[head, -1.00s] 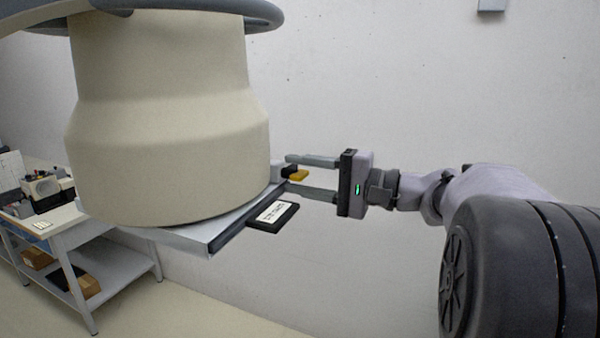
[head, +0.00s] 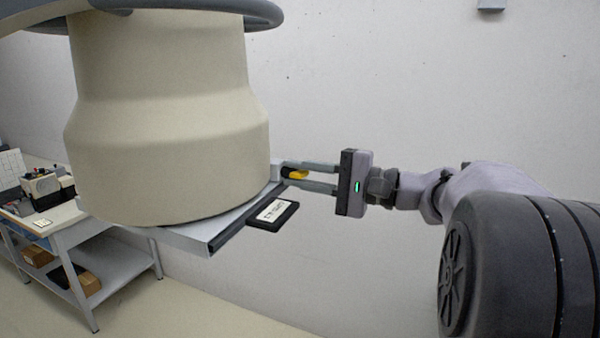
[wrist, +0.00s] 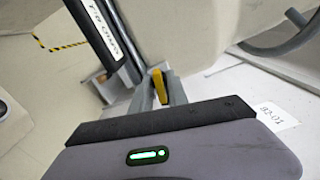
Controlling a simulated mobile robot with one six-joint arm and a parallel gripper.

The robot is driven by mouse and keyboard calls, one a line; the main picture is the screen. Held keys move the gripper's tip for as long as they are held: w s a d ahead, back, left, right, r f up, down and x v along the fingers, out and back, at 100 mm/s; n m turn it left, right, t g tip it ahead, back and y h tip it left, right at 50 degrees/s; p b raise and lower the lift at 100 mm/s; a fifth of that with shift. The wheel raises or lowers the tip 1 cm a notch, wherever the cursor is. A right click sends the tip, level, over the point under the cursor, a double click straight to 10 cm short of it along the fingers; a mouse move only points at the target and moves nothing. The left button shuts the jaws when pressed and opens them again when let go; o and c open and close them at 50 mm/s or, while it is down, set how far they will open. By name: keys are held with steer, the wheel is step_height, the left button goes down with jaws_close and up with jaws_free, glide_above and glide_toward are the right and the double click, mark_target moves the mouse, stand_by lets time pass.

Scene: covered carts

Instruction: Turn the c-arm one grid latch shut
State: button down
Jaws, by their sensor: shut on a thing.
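The yellow latch (head: 297,174) sits at the right edge of the flat grid holder (head: 205,236) under the cream C-arm housing (head: 170,120). My gripper (head: 292,175) reaches it from the right, with one finger above and one below in the head view. The fingers are shut on the latch. In the wrist view the yellow latch (wrist: 159,86) stands between the two fingertips (wrist: 158,88). Part of the latch is hidden by the fingers. A dark labelled grid handle (head: 272,214) sticks out of the holder just below the gripper.
A grey ring rail (head: 265,12) runs around the top of the housing. A cart (head: 110,262) with a device (head: 42,188) on top and boxes below stands at the left.

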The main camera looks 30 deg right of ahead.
steer(key=m+p, duration=0.1)
steer(key=m, duration=0.3)
steer(key=shift+r+p, duration=0.1)
steer(key=shift+p, duration=0.3)
steer(key=m+p, duration=0.2)
steer(key=m, duration=0.2)
steer(key=m+p, duration=0.4)
steer(key=shift+r, duration=0.1)
steer(key=m+p, duration=0.3)
steer(key=shift+m, duration=0.3)
steer(key=shift+f+m, duration=0.25)
steer(key=shift+m, duration=0.05)
steer(key=c, duration=1.3)
jaws_free()
